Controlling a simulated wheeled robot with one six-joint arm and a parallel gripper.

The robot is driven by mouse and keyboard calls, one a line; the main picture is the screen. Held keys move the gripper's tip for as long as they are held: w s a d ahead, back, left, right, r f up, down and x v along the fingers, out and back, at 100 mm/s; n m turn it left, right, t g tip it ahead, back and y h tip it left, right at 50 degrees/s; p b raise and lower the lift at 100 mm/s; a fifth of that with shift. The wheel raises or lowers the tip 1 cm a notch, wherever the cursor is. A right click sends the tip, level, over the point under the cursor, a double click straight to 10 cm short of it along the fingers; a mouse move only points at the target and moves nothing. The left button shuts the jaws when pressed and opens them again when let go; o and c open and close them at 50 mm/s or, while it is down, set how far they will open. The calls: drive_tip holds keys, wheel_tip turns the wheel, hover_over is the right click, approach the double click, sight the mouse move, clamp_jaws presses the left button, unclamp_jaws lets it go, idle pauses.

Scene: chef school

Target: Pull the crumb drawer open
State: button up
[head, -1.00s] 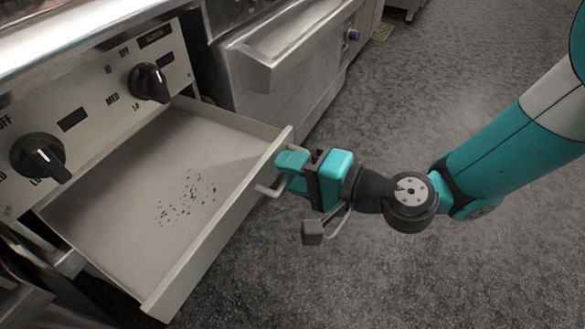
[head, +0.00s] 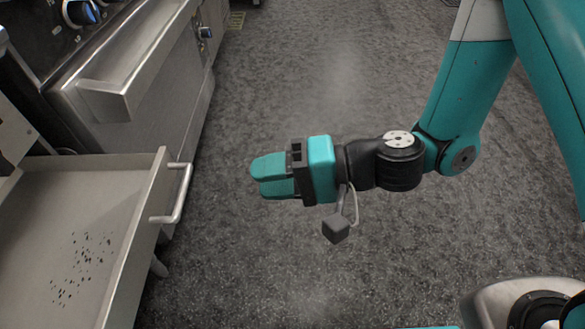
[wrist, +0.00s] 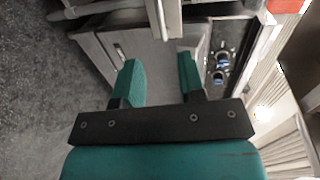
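The crumb drawer (head: 60,215) stands pulled out at the left of the head view, with dark crumbs (head: 82,262) on its pale floor. Its near left part is cut off by the picture edge. Its bar handle (head: 181,196) shows whole on the front face. My gripper (head: 253,176) is to the right of the handle, with a clear gap of floor between them. In the wrist view my gripper (wrist: 159,62) has its two teal fingers spread apart, with nothing held between them.
A steel appliance with a protruding front ledge (head: 125,85) stands beyond the drawer. Its blue-ringed knobs (head: 82,12) are at the upper left. The grey speckled floor (head: 290,90) is open around my gripper and to the right of the drawer.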

drive_tip(key=d, duration=0.1)
drive_tip(key=d+p, duration=0.1)
drive_tip(key=d, duration=0.1)
drive_tip(key=shift+d+r, duration=0.1)
drive_tip(key=shift+r, duration=0.25)
drive_tip(key=s+d+r+n+h, duration=0.3)
drive_tip(key=d+r+n+h, duration=0.1)
drive_tip(key=d+r+h, duration=0.25)
drive_tip(key=s+d+r+n+h, duration=0.3)
drive_tip(key=d+r+h, duration=0.2)
drive_tip(key=d, duration=0.3)
wheel_tip(320, 180, up, 32)
drive_tip(key=p, duration=3.2)
drive_tip(key=shift+d, duration=0.25)
